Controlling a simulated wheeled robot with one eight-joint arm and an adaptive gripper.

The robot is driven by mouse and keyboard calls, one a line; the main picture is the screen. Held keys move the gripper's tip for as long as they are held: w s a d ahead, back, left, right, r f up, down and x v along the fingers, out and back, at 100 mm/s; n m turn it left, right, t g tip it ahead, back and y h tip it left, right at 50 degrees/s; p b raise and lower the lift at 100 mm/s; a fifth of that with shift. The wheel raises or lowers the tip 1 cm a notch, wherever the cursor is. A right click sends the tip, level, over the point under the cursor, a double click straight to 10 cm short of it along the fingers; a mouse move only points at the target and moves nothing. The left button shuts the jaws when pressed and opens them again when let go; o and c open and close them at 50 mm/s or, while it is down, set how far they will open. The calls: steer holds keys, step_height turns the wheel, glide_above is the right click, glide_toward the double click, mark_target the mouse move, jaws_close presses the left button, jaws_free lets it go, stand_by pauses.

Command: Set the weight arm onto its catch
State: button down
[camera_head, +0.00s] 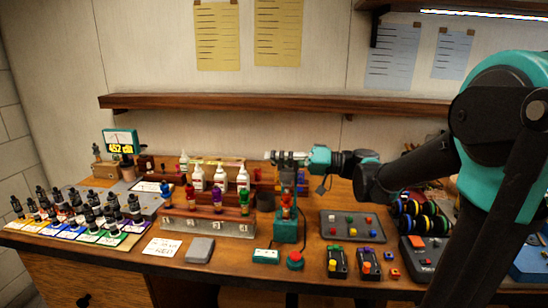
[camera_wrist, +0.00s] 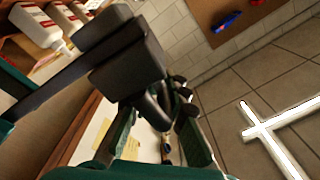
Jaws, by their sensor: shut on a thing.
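My gripper (camera_head: 283,156) is at the end of the arm that reaches in from the right, pointing left above the back of the workbench. It is small in the head view, and its fingertips are hard to make out. In the wrist view, green ridged finger pads flank my gripper (camera_wrist: 156,135), which is shut on a dark part. I take a dark blocky piece with a bar (camera_wrist: 122,55) to be the weight arm, largely covering the view. A teal stand (camera_head: 286,229) is below my gripper in the head view. I cannot make out the catch.
White pump bottles (camera_head: 220,178) stand close left of my gripper. A grey tray (camera_head: 351,227) with coloured buttons lies to the right. A wooden shelf (camera_head: 240,101) runs along the wall above.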

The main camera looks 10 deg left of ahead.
steer(key=shift+s+f, duration=0.15)
steer(key=shift+s, duration=0.2)
steer(key=c, duration=1.6)
jaws_free()
steer(key=shift+s, duration=0.1)
steer(key=shift+d, duration=0.1)
steer(key=d, duration=1.2)
steer(key=shift+f, duration=0.1)
